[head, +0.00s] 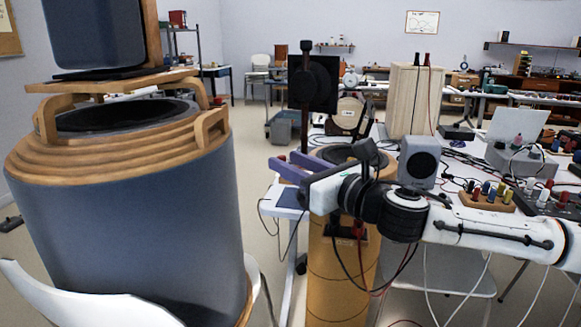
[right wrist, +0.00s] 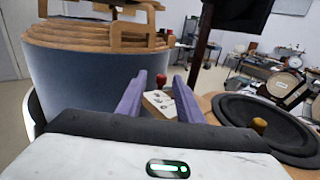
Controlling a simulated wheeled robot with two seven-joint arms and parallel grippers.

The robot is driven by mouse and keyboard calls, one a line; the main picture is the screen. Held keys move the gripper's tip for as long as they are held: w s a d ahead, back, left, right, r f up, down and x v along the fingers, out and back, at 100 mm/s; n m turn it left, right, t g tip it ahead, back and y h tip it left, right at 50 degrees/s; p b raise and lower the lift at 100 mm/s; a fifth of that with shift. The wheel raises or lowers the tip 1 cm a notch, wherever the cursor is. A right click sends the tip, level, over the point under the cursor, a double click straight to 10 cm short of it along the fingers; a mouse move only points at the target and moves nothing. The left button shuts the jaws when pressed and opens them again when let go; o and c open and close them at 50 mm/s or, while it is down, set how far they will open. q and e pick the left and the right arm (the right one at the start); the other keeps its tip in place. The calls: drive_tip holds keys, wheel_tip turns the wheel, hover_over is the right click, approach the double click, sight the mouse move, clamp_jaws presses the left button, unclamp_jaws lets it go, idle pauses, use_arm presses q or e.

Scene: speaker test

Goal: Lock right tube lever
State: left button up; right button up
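The right tube (head: 338,275) is an orange-brown cylinder standing behind my right arm. Its top holds a dark speaker cone, which shows large at the right of the right wrist view (right wrist: 235,112). A small tan knob (right wrist: 259,125) shows against that cone. I cannot make out the tube lever for certain. My right gripper (head: 293,167) is at the tube's upper left side, with two purple fingers. In the right wrist view the fingers (right wrist: 160,85) are apart, with nothing clearly gripped. A small red knob (right wrist: 160,78) shows beyond the gap between them. My left gripper is not in view.
A large blue tube (head: 130,230) with wooden rings stands close on the left. A black panel on a post (head: 313,83) rises behind the right tube. A cluttered table (head: 455,170) with a grey speaker box (head: 419,160) and cables lies right. Floor shows between the tubes.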

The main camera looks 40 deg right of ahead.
drive_tip(key=shift+w+d, duration=0.15)
drive_tip(key=shift+w, duration=0.2)
clamp_jaws()
